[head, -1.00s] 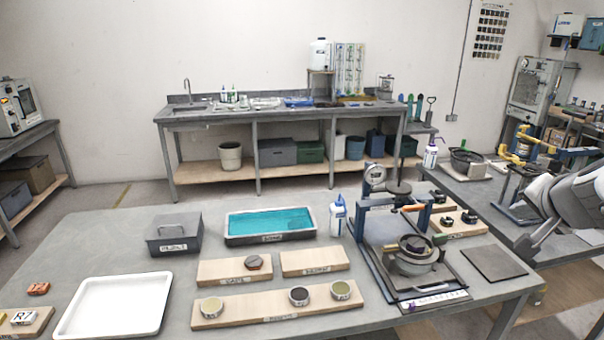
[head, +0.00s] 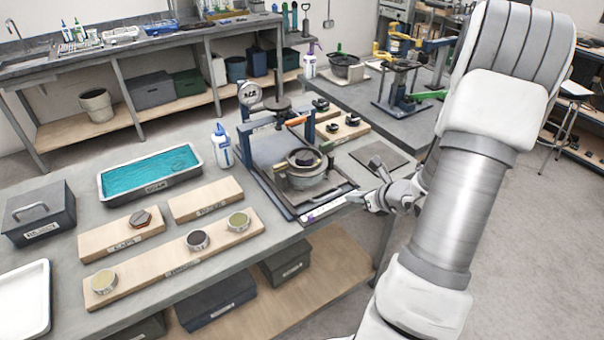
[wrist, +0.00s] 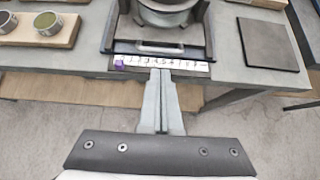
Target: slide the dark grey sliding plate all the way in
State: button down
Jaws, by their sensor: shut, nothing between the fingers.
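The dark grey sliding plate (head: 341,189) sits low in the blue-framed press (head: 244,150) at the table's front edge. A round metal pot (head: 304,170) with dark contents stands on it. In the wrist view the plate's front shows a light bar handle (wrist: 160,48). A white numbered scale (wrist: 165,62) with a purple mark at its left end runs just in front of the handle. My gripper (head: 362,200) is shut and empty in front of the press. In the wrist view its fingertips (wrist: 160,71) point at the handle and look just short of the scale; contact cannot be told.
A loose dark square slab (head: 380,155) lies right of the press. Labelled wooden boards (head: 185,257) with small pots, a teal-filled tray (head: 112,197) and a white bottle (head: 220,146) stand left. Open floor lies in front of the table.

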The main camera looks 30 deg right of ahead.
aim_at(314, 168)
jog(key=shift+b+x, duration=2.5)
jog(key=shift+x, duration=1.75)
jog(key=shift+w+a, duration=0.2)
jog(key=shift+w, duration=1.8)
jog(key=shift+w+a, duration=0.2)
jog(key=shift+w, duration=1.8)
jog(key=shift+w+a+p, duration=0.15)
jog(key=shift+w+p, duration=0.3)
jog(key=shift+w, duration=1.75)
jog(key=shift+w+a+p, duration=0.15)
jog(key=shift+w+p, duration=0.3)
jog(key=shift+w, duration=1.8)
jog(key=shift+s+d+r+b, duration=0.15)
jog(key=shift+s+r, duration=0.35)
jog(key=shift+s, duration=0.5)
jog(key=shift+s+r+b, duration=0.25)
jog(key=shift+s+r, duration=0.25)
jog(key=shift+s, duration=0.55)
jog(key=shift+s+d+r+b, duration=0.15)
jog(key=shift+s+r, duration=0.3)
jog(key=shift+s, duration=0.55)
